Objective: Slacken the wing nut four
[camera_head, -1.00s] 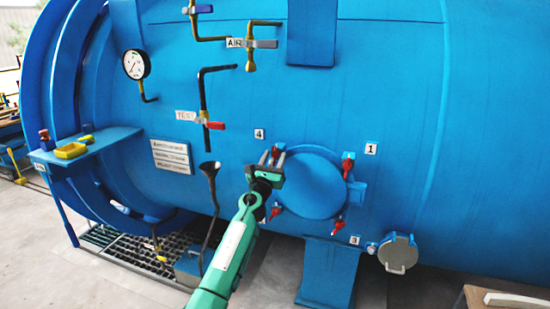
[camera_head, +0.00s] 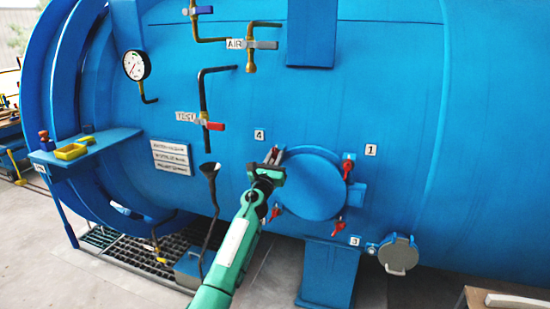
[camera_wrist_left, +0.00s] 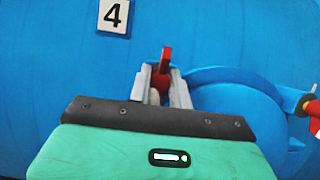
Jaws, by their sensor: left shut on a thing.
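The wing nut four is red and sits at the upper left of the round blue hatch (camera_head: 315,185), below the number 4 label (camera_head: 259,135). In the left wrist view the wing nut (camera_wrist_left: 166,55) shows between the grey fingers, one wing standing up above them. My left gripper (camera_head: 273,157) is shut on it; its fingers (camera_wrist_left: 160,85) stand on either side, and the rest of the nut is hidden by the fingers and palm. The label 4 (camera_wrist_left: 114,15) is up and left of the fingers. My right gripper is not in view.
Other red wing nuts sit around the hatch: at label 1 (camera_head: 348,168), at label 3 (camera_head: 338,228) and at the lower left (camera_head: 275,213). A funnel pipe (camera_head: 211,180) stands left of my left arm. A grey round cap (camera_head: 398,253) is at the lower right.

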